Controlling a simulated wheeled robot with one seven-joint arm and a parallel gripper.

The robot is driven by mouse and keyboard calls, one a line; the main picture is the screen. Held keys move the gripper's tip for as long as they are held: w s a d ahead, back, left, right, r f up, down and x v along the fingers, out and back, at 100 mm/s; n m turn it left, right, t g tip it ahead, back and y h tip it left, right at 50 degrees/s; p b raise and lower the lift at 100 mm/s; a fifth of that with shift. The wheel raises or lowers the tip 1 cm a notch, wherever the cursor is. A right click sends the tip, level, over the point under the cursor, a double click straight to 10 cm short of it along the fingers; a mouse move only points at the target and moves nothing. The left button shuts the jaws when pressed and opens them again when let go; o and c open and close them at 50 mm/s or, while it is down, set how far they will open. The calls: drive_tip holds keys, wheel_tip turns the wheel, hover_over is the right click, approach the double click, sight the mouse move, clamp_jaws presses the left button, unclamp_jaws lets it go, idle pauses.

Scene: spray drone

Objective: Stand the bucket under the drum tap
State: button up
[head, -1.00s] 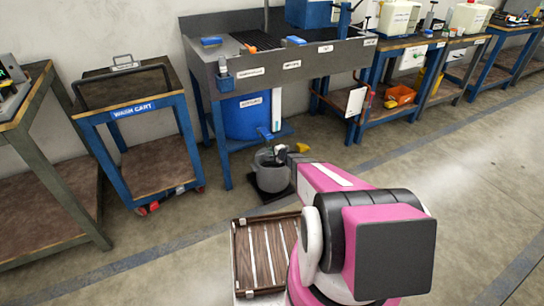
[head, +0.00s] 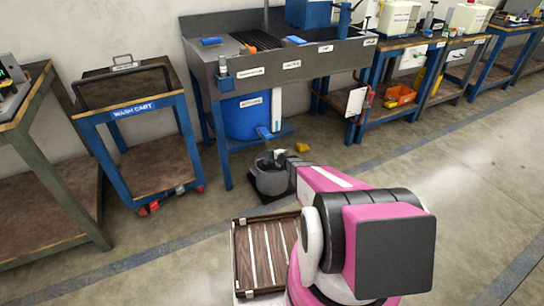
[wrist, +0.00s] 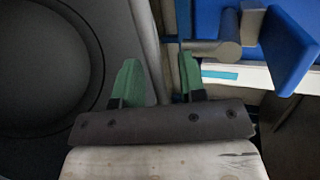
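The grey bucket (head: 268,182) stands on a dark mat on the floor, in front of the bench. The blue drum (head: 240,122) lies on the bench's lower shelf, with its blue tap (head: 264,133) above and behind the bucket. In the wrist view the tap (wrist: 290,45) is at the upper right and the bucket's round inside (wrist: 50,65) fills the left. My gripper (wrist: 160,80) is at the bucket's right rim, its green fingers apart on either side of the bucket's wall. Gaps seem to show beside the wall. My arm partly hides the bucket in the head view.
A blue wash cart (head: 140,150) stands left of the bench. A small yellow object (head: 302,147) lies on the floor right of the bucket. The bench's blue legs are close behind the bucket. Open floor (head: 440,170) lies to the right.

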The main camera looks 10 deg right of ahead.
drive_tip(key=shift+r, duration=0.15)
drive_tip(key=v, duration=1.2)
drive_tip(key=s+a+r+n+g+y, duration=0.1)
drive_tip(key=s+a+r+n+g, duration=0.8)
drive_tip(key=s+r, duration=0.45)
drive_tip(key=s+d+r+n+g+h, duration=0.3)
drive_tip(key=s+r+h, duration=0.4)
drive_tip(key=s+r, duration=0.3)
drive_tip(key=s+n, duration=0.1)
drive_tip(key=s, duration=0.3)
drive_tip(key=shift+d+r+h, duration=0.25)
drive_tip(key=shift+h, duration=0.15)
